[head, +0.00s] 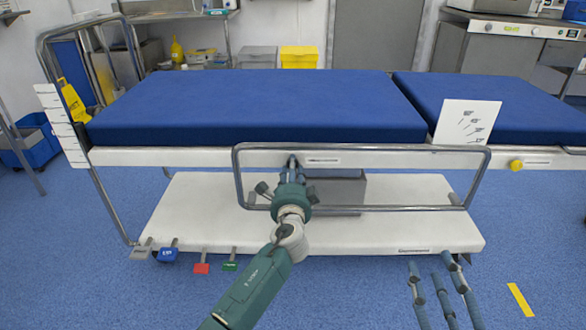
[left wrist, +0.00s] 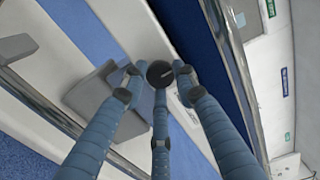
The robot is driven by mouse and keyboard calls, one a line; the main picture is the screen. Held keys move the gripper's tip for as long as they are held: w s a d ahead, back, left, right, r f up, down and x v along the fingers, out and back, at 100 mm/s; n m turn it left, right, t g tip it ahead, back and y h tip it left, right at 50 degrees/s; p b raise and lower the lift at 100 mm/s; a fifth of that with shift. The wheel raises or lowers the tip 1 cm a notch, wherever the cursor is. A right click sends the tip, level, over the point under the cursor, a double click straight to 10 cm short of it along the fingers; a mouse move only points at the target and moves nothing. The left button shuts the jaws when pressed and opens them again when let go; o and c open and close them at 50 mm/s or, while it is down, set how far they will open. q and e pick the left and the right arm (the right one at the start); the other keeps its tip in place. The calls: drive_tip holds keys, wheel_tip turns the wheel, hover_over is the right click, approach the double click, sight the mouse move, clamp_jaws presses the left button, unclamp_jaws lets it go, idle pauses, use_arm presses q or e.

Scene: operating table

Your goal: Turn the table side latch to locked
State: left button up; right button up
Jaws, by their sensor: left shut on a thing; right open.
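The table side latch (left wrist: 160,73) shows in the left wrist view as a dark round knob with a pale line across its face. It sits on the white side panel under the blue mattress, beside a small label plate (head: 322,160). My left gripper (head: 291,172) reaches the panel and is shut on the latch, its fingers around the knob in the left wrist view (left wrist: 157,82). In the head view the fingers mostly hide the latch. My right gripper (head: 438,272) is open and empty at the lower right, over the floor, away from the table.
A metal side rail (head: 400,209) frames the area around my left gripper. A yellow knob (head: 516,165) is further right on the panel. A picture card (head: 466,122) stands at the rail. Coloured pedals (head: 201,268) stick out at the lower left. The front floor is mostly clear.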

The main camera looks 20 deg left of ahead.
use_arm(q)
drive_tip(key=shift+f, duration=0.1)
drive_tip(key=o, duration=1.1)
drive_tip(key=shift+o, duration=0.2)
drive_tip(key=v, duration=1.2)
